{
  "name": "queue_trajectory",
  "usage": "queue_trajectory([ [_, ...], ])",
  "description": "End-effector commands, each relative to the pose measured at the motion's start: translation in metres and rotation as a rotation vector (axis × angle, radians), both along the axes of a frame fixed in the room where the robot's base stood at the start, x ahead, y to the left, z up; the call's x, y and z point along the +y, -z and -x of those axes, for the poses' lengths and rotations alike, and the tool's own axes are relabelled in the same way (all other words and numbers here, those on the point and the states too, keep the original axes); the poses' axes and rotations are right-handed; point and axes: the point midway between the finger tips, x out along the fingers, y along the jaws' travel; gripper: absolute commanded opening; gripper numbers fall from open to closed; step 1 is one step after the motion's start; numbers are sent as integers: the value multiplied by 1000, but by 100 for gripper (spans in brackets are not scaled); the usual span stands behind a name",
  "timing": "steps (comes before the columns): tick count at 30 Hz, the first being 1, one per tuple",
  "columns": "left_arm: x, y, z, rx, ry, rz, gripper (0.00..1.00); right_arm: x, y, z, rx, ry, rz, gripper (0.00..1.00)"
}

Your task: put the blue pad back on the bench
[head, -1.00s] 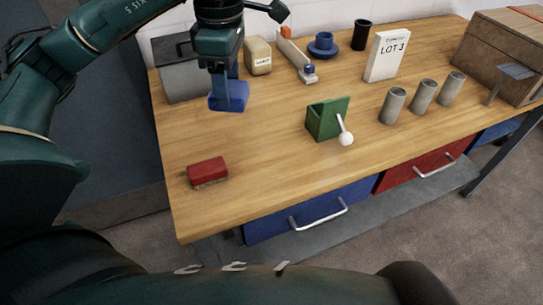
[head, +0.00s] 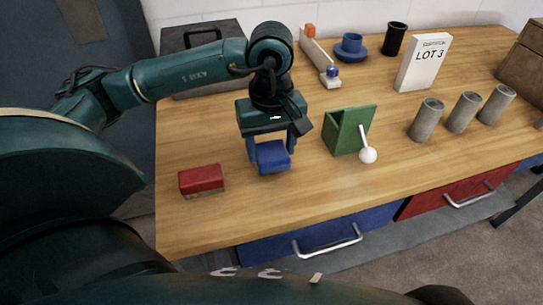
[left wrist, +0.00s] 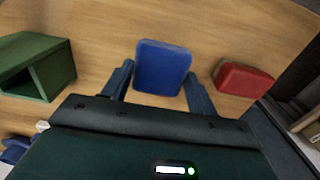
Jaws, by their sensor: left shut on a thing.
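The blue pad (head: 273,160) is between the two fingers of my left gripper (head: 271,149), low over the wooden bench (head: 340,190) near its front left. My left gripper is shut on it and points down. In the left wrist view the blue pad (left wrist: 162,68) shows between the fingertips (left wrist: 160,82), with bare wood around it. I cannot tell whether its underside touches the bench. My right gripper is not in view.
A red block (head: 201,180) lies left of the pad. A green open box (head: 346,132) with a white-knobbed lever stands to the right. Several grey cylinders (head: 464,112) and a LOT 3 card (head: 424,62) stand farther right. Bare wood lies in front.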

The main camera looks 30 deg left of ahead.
Motion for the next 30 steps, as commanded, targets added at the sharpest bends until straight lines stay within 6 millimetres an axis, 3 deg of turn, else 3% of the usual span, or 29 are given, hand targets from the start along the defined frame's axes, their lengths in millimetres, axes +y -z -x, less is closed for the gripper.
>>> queue_trajectory([
  [7, 1, 33, 1, 4, -1, -2, 37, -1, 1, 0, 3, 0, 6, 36],
  [18, 0, 40, 0, 0, -1, 0, 37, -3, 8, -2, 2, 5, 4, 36],
  [19, 0, 39, 0, 1, -1, -1, 59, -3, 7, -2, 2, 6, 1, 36],
  [27, 0, 37, 0, 1, -1, -1, 80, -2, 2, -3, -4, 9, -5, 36],
  [30, 0, 37, 0, 1, -1, -1, 80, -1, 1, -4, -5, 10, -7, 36],
])
